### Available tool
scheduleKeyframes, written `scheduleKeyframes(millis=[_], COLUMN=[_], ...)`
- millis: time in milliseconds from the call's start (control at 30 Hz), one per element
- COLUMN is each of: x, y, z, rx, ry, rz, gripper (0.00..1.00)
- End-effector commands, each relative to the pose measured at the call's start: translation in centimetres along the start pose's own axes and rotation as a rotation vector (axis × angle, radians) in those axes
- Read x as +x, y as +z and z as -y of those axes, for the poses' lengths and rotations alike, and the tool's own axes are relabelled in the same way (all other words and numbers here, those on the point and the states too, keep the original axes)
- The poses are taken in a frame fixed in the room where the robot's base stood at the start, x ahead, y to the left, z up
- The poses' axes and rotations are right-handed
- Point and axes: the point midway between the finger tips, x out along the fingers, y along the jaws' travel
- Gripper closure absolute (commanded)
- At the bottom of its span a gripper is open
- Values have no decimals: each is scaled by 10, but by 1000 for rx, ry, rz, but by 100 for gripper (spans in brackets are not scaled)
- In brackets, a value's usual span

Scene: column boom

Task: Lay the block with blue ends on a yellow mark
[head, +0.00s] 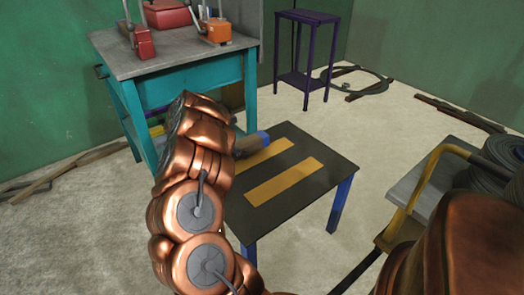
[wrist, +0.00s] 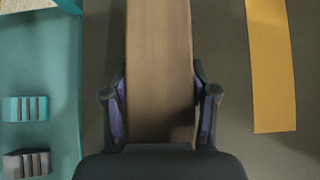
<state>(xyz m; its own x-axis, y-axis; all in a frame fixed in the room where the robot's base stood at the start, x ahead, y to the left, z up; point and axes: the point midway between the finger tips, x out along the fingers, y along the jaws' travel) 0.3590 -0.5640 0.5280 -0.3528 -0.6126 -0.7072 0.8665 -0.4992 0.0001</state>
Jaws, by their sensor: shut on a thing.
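The block with blue ends (wrist: 160,50) is a long wooden bar. It runs up the wrist view between the two fingers of my gripper (wrist: 161,98), which is shut on it. In the head view one blue end of the block (head: 262,139) shows past my arm, by the far left edge of the low table; my gripper is hidden there. Two yellow marks lie on the dark tabletop: a near one (head: 285,181) and a far one (head: 268,154), partly hidden. One yellow mark (wrist: 271,70) shows right of the block in the wrist view. Whether the block touches the tabletop is unclear.
The low dark table (head: 318,157) has blue legs. A teal workbench (head: 188,82) with red and orange tools stands close behind it at left. A purple stand (head: 306,18) is at the back. A cart with a yellow handle (head: 418,190) and coiled hose is at right.

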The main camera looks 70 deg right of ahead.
Motion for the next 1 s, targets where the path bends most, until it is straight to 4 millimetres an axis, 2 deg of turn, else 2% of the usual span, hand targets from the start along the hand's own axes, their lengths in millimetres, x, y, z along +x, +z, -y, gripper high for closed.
scheduleKeyframes(millis=[33, 300, 533, 833, 1000], x=[10, 52, 76, 89, 108], y=[8, 42, 64, 75, 54], z=[2, 6, 6, 8, 8], rx=[4, 2, 2, 0, -4], ry=[-5, -5, 0, 0, -3], rz=[3, 2, 2, 3, 1], gripper=[99, 99, 99, 99, 99])
